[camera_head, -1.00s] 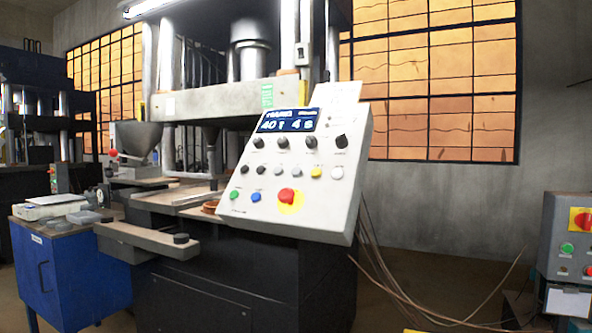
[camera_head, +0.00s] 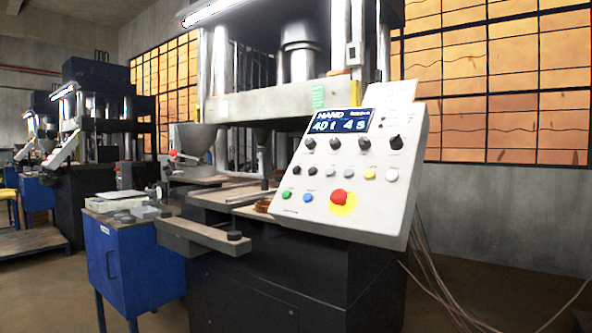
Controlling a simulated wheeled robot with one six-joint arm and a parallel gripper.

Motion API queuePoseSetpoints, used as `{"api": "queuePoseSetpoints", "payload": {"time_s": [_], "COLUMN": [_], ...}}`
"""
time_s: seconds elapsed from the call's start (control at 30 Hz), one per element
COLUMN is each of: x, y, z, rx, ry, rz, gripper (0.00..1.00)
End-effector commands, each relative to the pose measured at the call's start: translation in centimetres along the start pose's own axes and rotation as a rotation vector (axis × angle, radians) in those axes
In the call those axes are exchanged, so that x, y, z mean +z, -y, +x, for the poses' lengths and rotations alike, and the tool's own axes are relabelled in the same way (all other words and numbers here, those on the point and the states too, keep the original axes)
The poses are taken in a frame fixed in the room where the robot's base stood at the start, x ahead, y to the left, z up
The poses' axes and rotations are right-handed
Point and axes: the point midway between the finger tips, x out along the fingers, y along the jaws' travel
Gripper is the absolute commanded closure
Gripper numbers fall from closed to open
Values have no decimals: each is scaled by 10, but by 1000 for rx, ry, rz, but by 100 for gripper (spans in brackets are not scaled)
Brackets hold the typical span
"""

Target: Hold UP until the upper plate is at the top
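The press stands in the middle of the head view. Its upper plate (camera_head: 270,102) is a thick grey horizontal block held between bright vertical columns, with a wide gap above the table (camera_head: 232,194). The tilted white control panel (camera_head: 385,205) is at the right front of the press. Its display (camera_head: 340,121) reads HAND, 40 t and 4 s. Below it are dark knobs, small buttons in several colours and a red emergency stop (camera_head: 339,197) on yellow. The labels are too small to read, so I cannot tell which button is UP. My gripper is not in view.
A blue cabinet (camera_head: 135,262) with a scale (camera_head: 115,201) on top stands left of the press. A grey bar (camera_head: 202,236) with a dark knob juts out at the front. Cables (camera_head: 440,272) hang at the right. Open floor (camera_head: 40,290) lies at the left.

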Motion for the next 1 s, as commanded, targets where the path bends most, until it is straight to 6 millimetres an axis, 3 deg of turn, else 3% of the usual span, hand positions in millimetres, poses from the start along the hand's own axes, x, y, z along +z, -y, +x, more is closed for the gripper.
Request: {"api": "queuePoseSetpoints", "payload": {"time_s": [0.03, 0.13, 1.0], "x": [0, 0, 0], "y": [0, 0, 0], "z": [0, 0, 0], "rx": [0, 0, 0], "ry": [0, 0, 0], "rz": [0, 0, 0], "gripper": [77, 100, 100]}}
